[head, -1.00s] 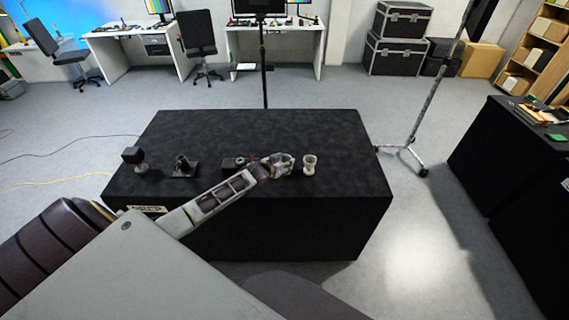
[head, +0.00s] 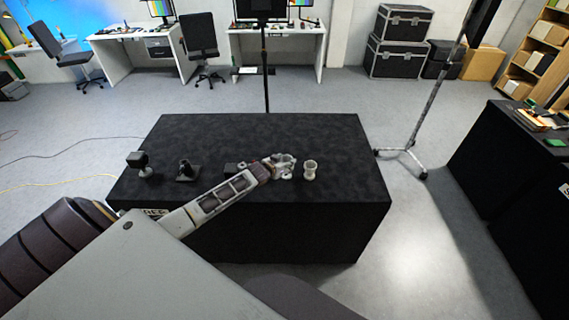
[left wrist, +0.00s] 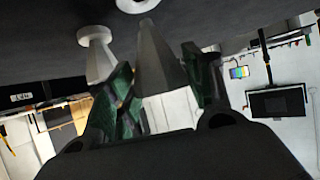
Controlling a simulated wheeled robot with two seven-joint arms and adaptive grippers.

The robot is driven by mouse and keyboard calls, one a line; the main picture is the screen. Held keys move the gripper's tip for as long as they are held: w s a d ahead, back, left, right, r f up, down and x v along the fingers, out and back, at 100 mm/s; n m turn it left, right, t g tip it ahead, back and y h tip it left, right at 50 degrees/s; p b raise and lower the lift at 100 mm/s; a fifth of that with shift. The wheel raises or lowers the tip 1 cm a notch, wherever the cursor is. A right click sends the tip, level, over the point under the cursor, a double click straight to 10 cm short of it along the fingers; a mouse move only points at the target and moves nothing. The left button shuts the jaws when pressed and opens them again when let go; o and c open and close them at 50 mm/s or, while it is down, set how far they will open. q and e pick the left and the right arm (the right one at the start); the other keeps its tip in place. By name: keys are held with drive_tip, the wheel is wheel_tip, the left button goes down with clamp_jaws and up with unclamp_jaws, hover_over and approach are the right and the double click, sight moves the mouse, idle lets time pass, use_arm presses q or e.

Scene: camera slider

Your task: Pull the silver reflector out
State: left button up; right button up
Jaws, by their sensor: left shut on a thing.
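My left gripper (head: 286,167) reaches across the black table from the left, low over its top. In the left wrist view its green-padded fingers (left wrist: 158,88) are shut on a grey tapered piece (left wrist: 158,55) with a pale block-like part between the pads. This may be the silver reflector, but I cannot tell for sure. In the head view the gripper hides what it holds. A pale goblet-shaped item (head: 310,170) stands upright just right of the gripper. My right gripper is not in view.
The black table (head: 260,135) is clear behind the gripper. A light stand (head: 415,125) is on the floor at right.

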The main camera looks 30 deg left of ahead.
use_arm(q)
drive_tip(key=shift+r+p, duration=0.95)
drive_tip(key=shift+r, duration=0.15)
drive_tip(key=shift+r, duration=0.15)
